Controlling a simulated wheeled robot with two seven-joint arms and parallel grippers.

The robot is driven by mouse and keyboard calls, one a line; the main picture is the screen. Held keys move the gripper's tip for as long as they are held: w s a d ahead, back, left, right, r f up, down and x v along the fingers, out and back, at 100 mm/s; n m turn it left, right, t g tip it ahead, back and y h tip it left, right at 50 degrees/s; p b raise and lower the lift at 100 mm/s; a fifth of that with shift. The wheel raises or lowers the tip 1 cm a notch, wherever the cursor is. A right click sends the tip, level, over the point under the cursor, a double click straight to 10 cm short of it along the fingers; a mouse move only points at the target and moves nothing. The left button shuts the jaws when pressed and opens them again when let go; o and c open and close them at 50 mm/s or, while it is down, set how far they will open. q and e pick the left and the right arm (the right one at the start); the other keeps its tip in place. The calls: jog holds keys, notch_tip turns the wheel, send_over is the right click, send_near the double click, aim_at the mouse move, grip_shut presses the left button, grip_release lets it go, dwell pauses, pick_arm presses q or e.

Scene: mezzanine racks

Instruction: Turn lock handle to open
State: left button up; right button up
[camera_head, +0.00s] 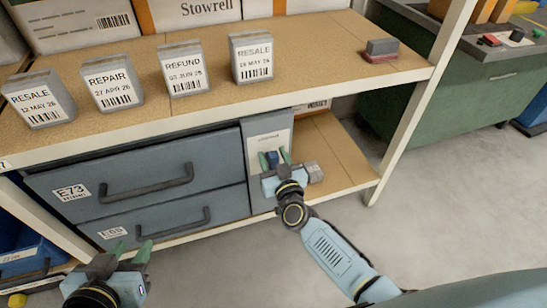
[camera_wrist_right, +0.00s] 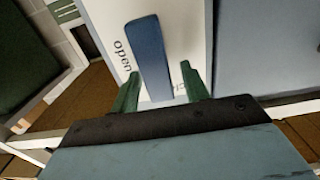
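The blue lock handle (camera_wrist_right: 147,55) is a rounded bar on a white plate (camera_wrist_right: 188,35) marked "open" in the right wrist view. In the head view the handle (camera_head: 272,158) shows small on the grey cabinet's narrow right panel. My right gripper (camera_head: 274,159) is in front of that plate with green fingers apart, one on each side of the handle's lower end. In the wrist view, the right gripper (camera_wrist_right: 162,92) shows a gap between its fingers and the handle; contact cannot be told. My left gripper (camera_head: 139,251) is open and empty at the lower left, before the drawers.
Two grey drawers (camera_head: 150,186) with dark handles fill the cabinet's left. Above is a wooden shelf (camera_head: 300,85) with several labelled boxes and a grey-red block (camera_head: 381,50). A shelf upright (camera_head: 420,100) stands to the right. The floor at right is clear.

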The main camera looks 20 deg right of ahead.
jog(key=c, duration=0.9)
jog(key=shift+c, duration=0.2)
